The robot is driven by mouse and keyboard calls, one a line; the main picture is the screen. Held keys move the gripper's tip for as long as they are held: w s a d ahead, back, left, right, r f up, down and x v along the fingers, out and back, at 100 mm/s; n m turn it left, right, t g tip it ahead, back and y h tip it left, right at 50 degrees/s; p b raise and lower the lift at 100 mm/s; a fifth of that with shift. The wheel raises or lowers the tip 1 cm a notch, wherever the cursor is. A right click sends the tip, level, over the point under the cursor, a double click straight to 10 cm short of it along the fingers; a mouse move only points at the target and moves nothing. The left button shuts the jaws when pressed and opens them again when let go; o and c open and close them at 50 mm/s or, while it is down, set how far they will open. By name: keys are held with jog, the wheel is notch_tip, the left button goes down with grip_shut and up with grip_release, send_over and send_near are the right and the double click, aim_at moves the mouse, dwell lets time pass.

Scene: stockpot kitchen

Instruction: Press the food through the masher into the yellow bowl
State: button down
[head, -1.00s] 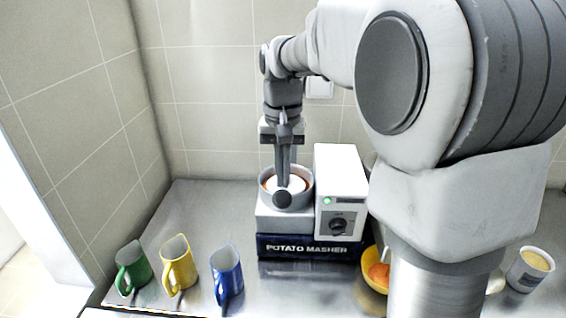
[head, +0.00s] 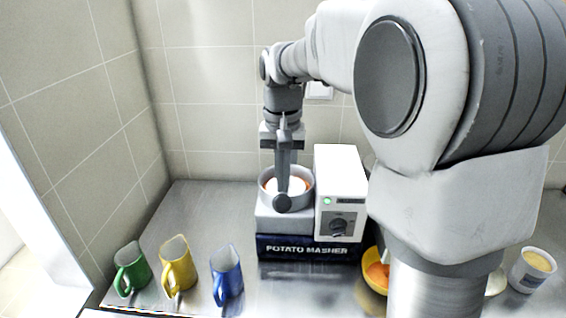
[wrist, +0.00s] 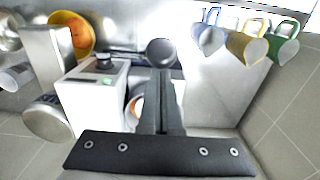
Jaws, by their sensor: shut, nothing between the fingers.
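The potato masher (head: 308,249) is a white machine on a dark base lettered "POTATO MASHER", with a green light and a dial. Its round grey hopper (head: 308,190) shows white and orange inside. My gripper (head: 282,188) is shut and empty, pointing down over the hopper. A dark round knob (head: 282,202) sits at its fingertips and also shows in the wrist view (wrist: 160,52); I cannot tell if they touch. The yellow bowl (head: 372,281), with orange food (head: 378,274) in it, stands right of the masher, partly hidden by my arm.
Green (head: 132,270), yellow (head: 178,265) and blue (head: 227,275) mugs stand front left. A white cup with yellowish contents (head: 532,268) stands at far right. Tiled walls border the counter.

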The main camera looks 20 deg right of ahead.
jog(key=shift+s+f+b, duration=0.15)
jog(key=shift+f+b, duration=0.5)
jog(key=shift+f, duration=0.75)
dwell(3.6)
dwell(1.6)
notch_tip(320, 180, up, 16)
jog(key=p, duration=1.3)
jog(key=shift+r+p, duration=0.2)
jog(key=shift+p, duration=0.2)
